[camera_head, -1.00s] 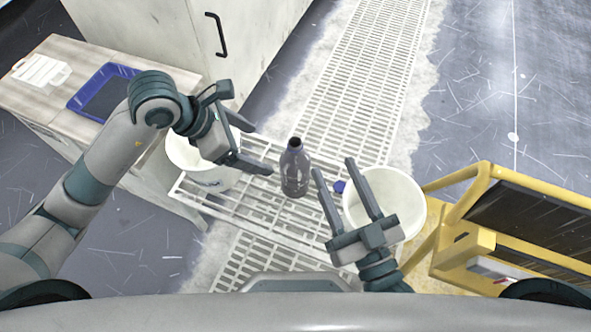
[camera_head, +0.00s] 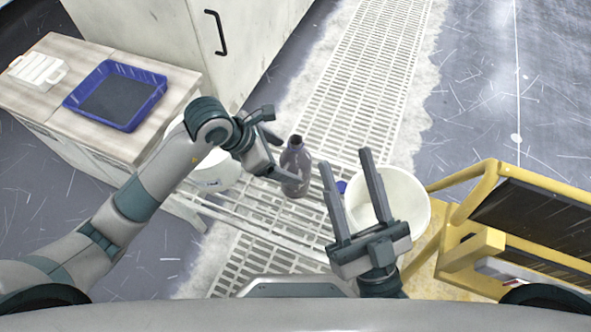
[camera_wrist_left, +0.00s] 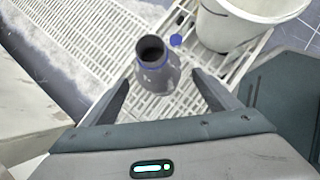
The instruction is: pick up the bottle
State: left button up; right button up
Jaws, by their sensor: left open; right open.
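The bottle (camera_head: 295,170) is dark grey and translucent, with an open dark mouth. It stands upright on a white slatted rack. In the left wrist view the bottle (camera_wrist_left: 154,68) stands between the fingers of my left gripper (camera_wrist_left: 160,92), its mouth facing the camera. My left gripper (camera_head: 278,140) is open beside the bottle, on its left in the head view; whether the fingers touch it I cannot tell. My right gripper (camera_head: 345,180) is open and empty, in front of the right white bucket. A small blue cap (camera_head: 341,187) lies right of the bottle; it also shows in the left wrist view (camera_wrist_left: 176,40).
White buckets stand on both sides of the bottle, the left one (camera_head: 215,175) partly behind my left arm, the right one (camera_head: 405,205) behind my right gripper. A blue tray (camera_head: 118,122) sits on a cabinet at left. A yellow step frame (camera_head: 470,195) stands at right.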

pick_arm(q)
jog(key=shift+w+d+f, duration=0.15)
jog(key=shift+d+f, duration=0.2)
jog(key=shift+f, duration=0.1)
jog(key=b+x, duration=0.1)
jog(key=x, duration=0.2)
jog(key=shift+w+d+f, duration=0.2)
jog(key=shift+d, duration=0.1)
jog(key=shift+d+f, duration=0.1)
jog(key=shift+f, duration=0.05)
pick_arm(e)
jog(key=r, duration=0.1)
jog(key=d+r+t, duration=0.1)
jog(key=r+t, duration=0.1)
jog(key=shift+w+d+r, duration=0.2)
jog(key=shift+w+d, duration=0.15)
jog(key=shift+d, duration=0.05)
jog(key=shift+s+f, duration=0.1)
jog(key=shift+f, duration=0.05)
pick_arm(q)
jog(key=c, duration=1.2)
pick_arm(e)
jog(key=shift+f, duration=0.1)
